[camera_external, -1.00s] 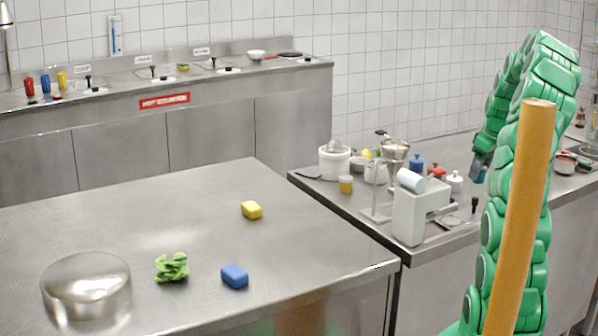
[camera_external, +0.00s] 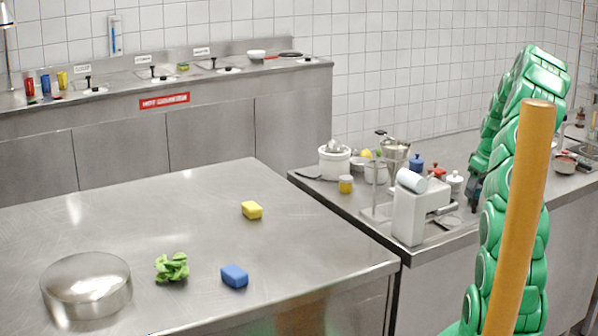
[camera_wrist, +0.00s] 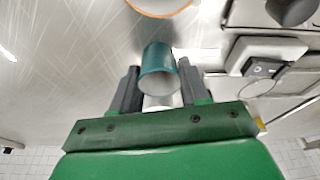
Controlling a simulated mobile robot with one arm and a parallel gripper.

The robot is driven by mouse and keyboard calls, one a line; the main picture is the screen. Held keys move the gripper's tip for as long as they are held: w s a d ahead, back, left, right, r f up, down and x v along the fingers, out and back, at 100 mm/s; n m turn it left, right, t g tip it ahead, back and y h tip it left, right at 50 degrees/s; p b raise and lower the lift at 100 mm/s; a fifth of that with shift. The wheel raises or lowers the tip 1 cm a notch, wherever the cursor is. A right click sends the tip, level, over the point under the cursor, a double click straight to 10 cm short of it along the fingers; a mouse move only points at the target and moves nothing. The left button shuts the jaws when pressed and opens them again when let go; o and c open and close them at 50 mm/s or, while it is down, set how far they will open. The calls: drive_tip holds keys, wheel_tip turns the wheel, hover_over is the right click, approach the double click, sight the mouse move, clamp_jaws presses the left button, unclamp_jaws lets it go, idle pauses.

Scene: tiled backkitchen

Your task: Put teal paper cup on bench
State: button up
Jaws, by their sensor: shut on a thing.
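The teal paper cup (camera_wrist: 157,72) is between the two dark fingers of my gripper (camera_wrist: 158,88) in the wrist view. My gripper is shut on it, and the cup's open end shows. In the external view my gripper (camera_external: 475,192) is low over the steel counter (camera_external: 440,250) on the right, just right of the white machine. The cup cannot be made out clearly there. Whether the cup touches the counter I cannot tell. A second steel bench (camera_external: 130,225) fills the left foreground.
The white slicer-like machine (camera_external: 408,215) stands close left of my gripper, with canisters (camera_external: 416,164) behind. A pan (camera_external: 565,165) is farther right.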

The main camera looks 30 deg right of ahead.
drive_tip(key=shift+f, duration=0.1)
drive_tip(key=o, duration=1.1)
drive_tip(key=shift+c, duration=0.2)
drive_tip(key=shift+r, duration=0.2)
